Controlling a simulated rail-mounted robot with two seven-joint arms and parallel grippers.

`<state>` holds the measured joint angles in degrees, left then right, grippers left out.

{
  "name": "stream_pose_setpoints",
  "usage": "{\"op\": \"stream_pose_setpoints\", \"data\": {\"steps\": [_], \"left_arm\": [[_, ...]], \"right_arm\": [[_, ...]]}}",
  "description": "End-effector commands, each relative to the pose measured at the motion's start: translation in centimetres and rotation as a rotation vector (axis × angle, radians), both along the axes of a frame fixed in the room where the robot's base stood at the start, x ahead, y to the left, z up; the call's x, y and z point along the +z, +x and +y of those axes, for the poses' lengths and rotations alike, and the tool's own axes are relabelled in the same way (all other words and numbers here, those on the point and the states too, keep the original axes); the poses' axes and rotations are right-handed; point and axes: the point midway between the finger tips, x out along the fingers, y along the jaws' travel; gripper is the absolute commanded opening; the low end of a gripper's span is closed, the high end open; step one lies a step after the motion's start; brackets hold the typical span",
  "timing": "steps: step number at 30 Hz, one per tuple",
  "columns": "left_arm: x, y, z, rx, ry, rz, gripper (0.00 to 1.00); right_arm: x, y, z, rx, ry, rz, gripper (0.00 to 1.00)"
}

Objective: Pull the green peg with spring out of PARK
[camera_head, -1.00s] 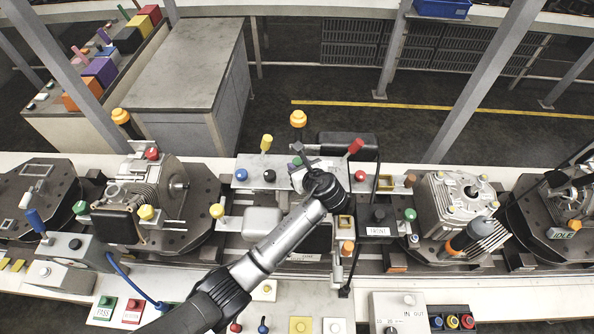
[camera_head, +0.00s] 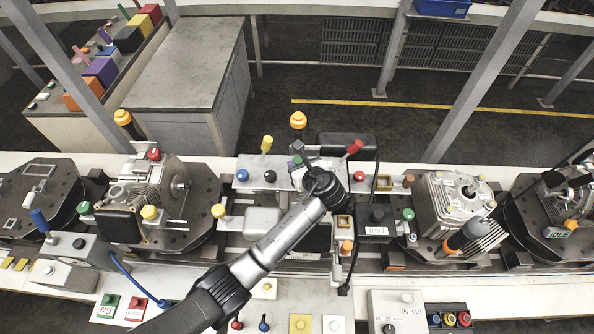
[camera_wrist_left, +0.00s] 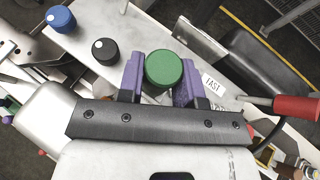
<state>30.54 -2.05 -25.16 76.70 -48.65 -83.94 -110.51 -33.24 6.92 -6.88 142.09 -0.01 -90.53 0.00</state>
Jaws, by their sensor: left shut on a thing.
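The green peg (camera_wrist_left: 164,69) shows its round green cap from above in the left wrist view, between the two purple fingers of my left gripper (camera_wrist_left: 160,78). The fingers are shut on it, one at each side. The cap hides the peg's shaft, its spring and the opening below, so I cannot tell how far out it is. In the head view my left gripper (camera_head: 297,162) is over the grey panel at the middle, and the arm hides most of the peg there. I cannot read a PARK label. My right gripper is in neither view.
Beside the gripper stand a black knob (camera_wrist_left: 105,51), a blue knob (camera_wrist_left: 60,19) and a red-handled lever (camera_head: 354,147). A yellow knob (camera_head: 267,144) stands behind. Engine-like units (camera_head: 452,205) sit on round plates at both sides.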

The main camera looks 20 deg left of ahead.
Motion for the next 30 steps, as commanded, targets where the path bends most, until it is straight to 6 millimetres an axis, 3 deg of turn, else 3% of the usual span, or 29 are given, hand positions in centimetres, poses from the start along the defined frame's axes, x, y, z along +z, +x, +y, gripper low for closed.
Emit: {"op": "stream_pose_setpoints", "data": {"steps": [11,30], "left_arm": [[2.1,0.0,0.0,0.0,0.0,0.0,0.0],[4.5,0.0,0.0,-0.001,0.0,0.0,0.0]], "right_arm": [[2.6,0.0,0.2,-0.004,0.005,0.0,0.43],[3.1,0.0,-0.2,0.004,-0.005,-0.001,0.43]]}}
